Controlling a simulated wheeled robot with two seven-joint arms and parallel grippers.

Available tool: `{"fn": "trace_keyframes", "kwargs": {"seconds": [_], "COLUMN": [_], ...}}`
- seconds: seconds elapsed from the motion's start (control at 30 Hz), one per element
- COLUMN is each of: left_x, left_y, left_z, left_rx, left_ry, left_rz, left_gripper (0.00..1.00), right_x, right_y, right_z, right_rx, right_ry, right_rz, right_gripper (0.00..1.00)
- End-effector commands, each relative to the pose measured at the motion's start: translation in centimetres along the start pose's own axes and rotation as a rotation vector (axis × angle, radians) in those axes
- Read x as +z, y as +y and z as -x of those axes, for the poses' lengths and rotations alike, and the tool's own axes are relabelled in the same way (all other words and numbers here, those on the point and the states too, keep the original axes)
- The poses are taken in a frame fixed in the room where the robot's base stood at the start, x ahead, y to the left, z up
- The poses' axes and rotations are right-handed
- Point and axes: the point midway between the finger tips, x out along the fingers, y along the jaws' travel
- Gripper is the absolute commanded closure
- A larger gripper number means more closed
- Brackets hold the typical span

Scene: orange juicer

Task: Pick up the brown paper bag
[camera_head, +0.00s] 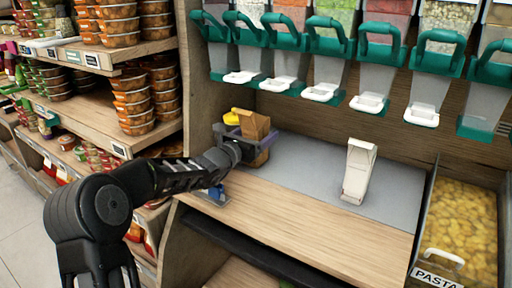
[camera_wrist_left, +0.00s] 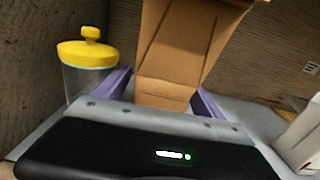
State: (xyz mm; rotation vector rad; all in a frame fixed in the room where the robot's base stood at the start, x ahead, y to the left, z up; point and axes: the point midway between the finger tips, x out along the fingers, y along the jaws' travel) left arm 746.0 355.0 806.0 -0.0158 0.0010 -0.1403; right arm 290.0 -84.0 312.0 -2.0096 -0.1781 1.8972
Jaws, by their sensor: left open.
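The brown paper bag (camera_head: 254,126) stands on the grey counter surface at the left end, close to the wooden side wall. In the left wrist view the bag (camera_wrist_left: 180,50) rises between the two purple fingers of my left gripper (camera_wrist_left: 162,95), which are apart on either side of its lower part. I cannot tell whether they touch it. In the head view my left gripper (camera_head: 250,143) is at the bag, and the gripper and wrist hide part of it. My right gripper is not in view.
A clear jar with a yellow lid (camera_wrist_left: 88,52) stands just left of the bag. Dispensers with green handles (camera_head: 330,38) hang above. A pasta bin (camera_head: 462,225) is at the right.

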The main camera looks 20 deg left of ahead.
Motion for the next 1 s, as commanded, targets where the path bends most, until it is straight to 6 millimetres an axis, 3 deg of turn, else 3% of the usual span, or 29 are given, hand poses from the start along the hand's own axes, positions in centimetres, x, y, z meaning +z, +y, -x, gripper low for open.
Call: {"fn": "trace_keyframes", "kwargs": {"seconds": [0.13,0.7,1.0], "left_x": [-0.06,0.01,0.01], "left_y": [0.05,0.05,0.06], "left_z": [-1.12,-1.1,-1.1], "left_rx": [0.001,0.001,0.001], "left_ry": [0.001,0.001,0.001], "left_rz": [0.001,0.0,0.0], "left_gripper": [0.21,0.21,0.44], "right_x": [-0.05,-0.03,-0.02], "right_y": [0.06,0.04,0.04], "right_z": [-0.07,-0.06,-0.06], "right_rx": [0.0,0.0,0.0], "right_ry": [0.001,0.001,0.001], "right_rz": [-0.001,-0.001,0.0], "right_gripper": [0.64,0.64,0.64]}}
